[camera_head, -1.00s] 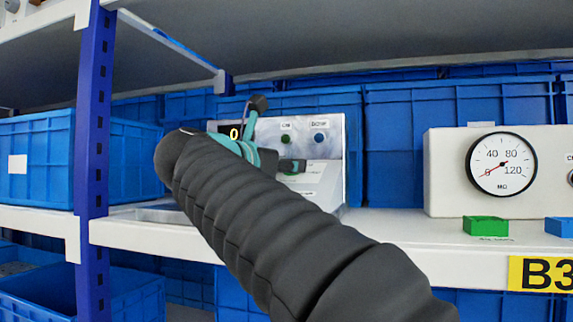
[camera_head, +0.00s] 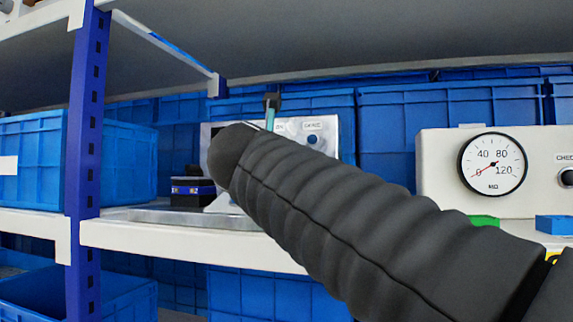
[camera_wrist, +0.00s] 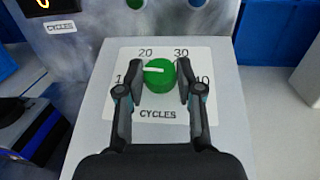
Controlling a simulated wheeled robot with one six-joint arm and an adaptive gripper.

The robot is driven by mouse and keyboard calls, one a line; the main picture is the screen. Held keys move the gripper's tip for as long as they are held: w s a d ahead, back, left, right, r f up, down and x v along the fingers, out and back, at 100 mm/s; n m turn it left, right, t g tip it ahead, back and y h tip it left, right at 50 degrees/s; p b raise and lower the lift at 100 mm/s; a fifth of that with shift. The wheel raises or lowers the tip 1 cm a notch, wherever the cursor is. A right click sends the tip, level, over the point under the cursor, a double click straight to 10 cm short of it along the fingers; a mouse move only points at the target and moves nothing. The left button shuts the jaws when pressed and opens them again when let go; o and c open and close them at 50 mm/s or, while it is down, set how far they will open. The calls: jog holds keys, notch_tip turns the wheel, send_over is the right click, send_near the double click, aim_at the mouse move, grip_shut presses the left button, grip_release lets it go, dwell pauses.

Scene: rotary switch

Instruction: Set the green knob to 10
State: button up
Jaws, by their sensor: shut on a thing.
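The green knob (camera_wrist: 159,78) sits on a white dial plate marked CYCLES (camera_wrist: 158,115) in the wrist view. Its white pointer line points left and slightly up, between the left label and 20. The labels 20 and 30 show above it; the left label, of which a 1 shows, and the 40 are partly covered by my fingers. My gripper (camera_wrist: 160,72) is shut on the knob, one finger on each side. In the head view my arm hides the knob and most of the gripper; a small part of it (camera_head: 271,108) shows above the arm.
The grey panel (camera_head: 331,145) has a blue knob (camera_head: 313,140). A dark blue and black device (camera_head: 193,188) stands left of it on the shelf. A box with a round gauge (camera_head: 493,164) stands to the right. Blue bins line the back, and a shelf hangs overhead.

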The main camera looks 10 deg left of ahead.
jog(key=shift+d+n+y+p, duration=0.1)
jog(key=shift+n+y+p, duration=0.25)
jog(key=shift+n+y, duration=0.4)
jog(key=shift+y, duration=0.35)
jog(key=o, duration=1.2)
jog(key=shift+c, duration=0.2)
jog(key=s, duration=1.2)
jog(key=shift+d, duration=0.4)
jog(key=shift+n, duration=0.25)
